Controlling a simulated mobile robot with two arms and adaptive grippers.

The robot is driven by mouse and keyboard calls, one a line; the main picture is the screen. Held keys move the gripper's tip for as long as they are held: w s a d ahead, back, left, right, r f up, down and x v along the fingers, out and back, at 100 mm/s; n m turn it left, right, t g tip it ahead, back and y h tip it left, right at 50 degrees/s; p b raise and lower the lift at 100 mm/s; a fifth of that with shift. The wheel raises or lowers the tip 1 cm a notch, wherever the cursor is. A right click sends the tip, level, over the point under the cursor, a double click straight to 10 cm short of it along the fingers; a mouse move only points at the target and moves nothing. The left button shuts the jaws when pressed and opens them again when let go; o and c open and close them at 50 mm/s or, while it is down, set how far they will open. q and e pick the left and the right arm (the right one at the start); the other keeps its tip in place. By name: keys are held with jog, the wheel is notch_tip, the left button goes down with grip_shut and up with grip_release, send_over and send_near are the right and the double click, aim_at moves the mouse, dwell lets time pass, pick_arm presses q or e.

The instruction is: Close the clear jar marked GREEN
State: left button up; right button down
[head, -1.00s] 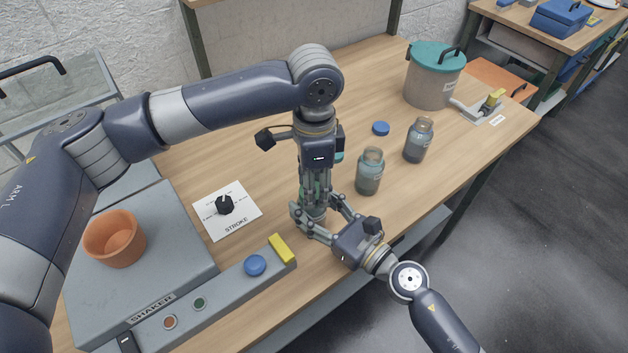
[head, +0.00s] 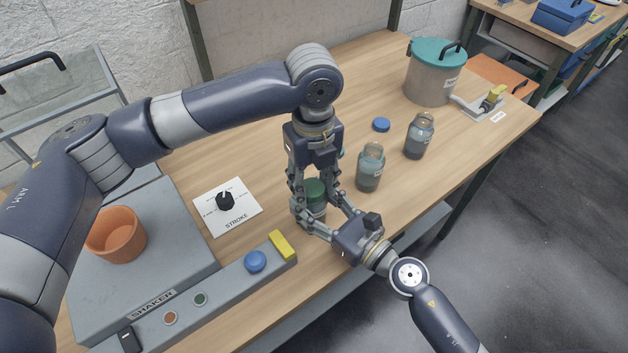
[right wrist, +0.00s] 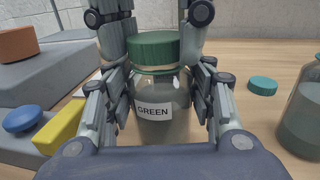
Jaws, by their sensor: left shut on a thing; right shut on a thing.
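The clear jar (right wrist: 165,108) marked GREEN stands upright in the right wrist view, its white label (right wrist: 154,111) facing the camera. A dark green lid (right wrist: 153,48) sits at the top of its neck; the lid also shows in the head view (head: 315,187). I cannot tell how tightly it is seated. My left gripper (head: 314,196) comes down from above, its fingers shut on the lid's sides. My right gripper (head: 315,214) is shut on the jar's body below the lid. The fingers hide much of the jar in the head view.
Two other clear jars without lids stand to the right, a nearer one (head: 370,168) and a farther one (head: 419,137). A blue cap (head: 381,125) lies behind them. The shaker (head: 150,300) with an orange pot (head: 117,236) and the STROKE dial (head: 225,201) are left.

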pick_arm(q)
jog(key=m, duration=0.3)
jog(key=shift+a+m, duration=0.1)
jog(key=shift+m, duration=0.2)
jog(key=m, duration=0.5)
jog(key=shift+a, duration=0.1)
jog(key=m, duration=0.9)
jog(key=shift+w+a, duration=0.1)
jog(key=o, duration=0.7)
